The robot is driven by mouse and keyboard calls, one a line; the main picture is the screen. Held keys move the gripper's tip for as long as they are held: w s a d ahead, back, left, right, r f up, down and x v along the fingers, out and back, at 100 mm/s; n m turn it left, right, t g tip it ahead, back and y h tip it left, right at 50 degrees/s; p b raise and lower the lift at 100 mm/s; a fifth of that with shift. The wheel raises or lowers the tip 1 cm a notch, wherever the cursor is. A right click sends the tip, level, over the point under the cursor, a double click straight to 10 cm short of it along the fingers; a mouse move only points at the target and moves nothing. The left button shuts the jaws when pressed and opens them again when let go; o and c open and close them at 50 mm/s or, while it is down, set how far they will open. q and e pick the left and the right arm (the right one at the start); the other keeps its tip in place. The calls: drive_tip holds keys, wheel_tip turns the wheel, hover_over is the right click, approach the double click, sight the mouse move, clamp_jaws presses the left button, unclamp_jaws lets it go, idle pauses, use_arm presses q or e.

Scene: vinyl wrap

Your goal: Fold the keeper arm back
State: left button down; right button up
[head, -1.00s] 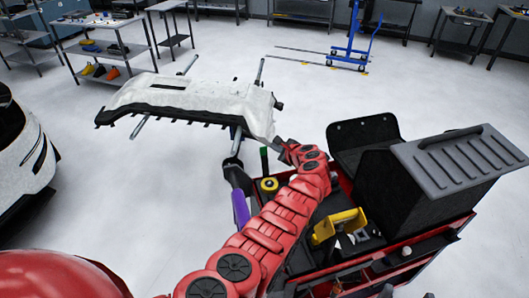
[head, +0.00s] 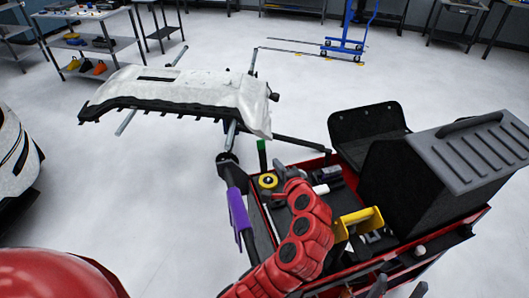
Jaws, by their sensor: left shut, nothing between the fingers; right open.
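A dark arm with a purple sleeve (head: 238,210), seemingly the keeper arm, runs from a black joint (head: 228,159) under the white bumper's (head: 200,90) near edge, down toward me. The bumper lies on a stand with grey bars. My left arm, red, reaches up from the bottom middle. My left gripper (head: 293,180) is over the left side of the red cart, right of the purple sleeve and apart from it. It is shut and empty; the wrist mostly hides its fingers. Two dark tips at the bottom edge seem to be my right gripper (head: 400,290), open.
A thin dark bar (head: 300,143) extends right of the bumper. Open floor lies left of the stand. A white car body (head: 15,160) stands at the far left.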

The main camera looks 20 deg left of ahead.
use_arm(q)
drive_tip(key=p, duration=0.4)
approach(261, 144)
drive_tip(key=x, duration=0.4)
drive_tip(key=shift+w+a, duration=0.25)
drive_tip(key=shift+w, duration=0.05)
drive_tip(key=shift+p+x, duration=0.4)
drive_tip(key=shift+x, duration=0.65)
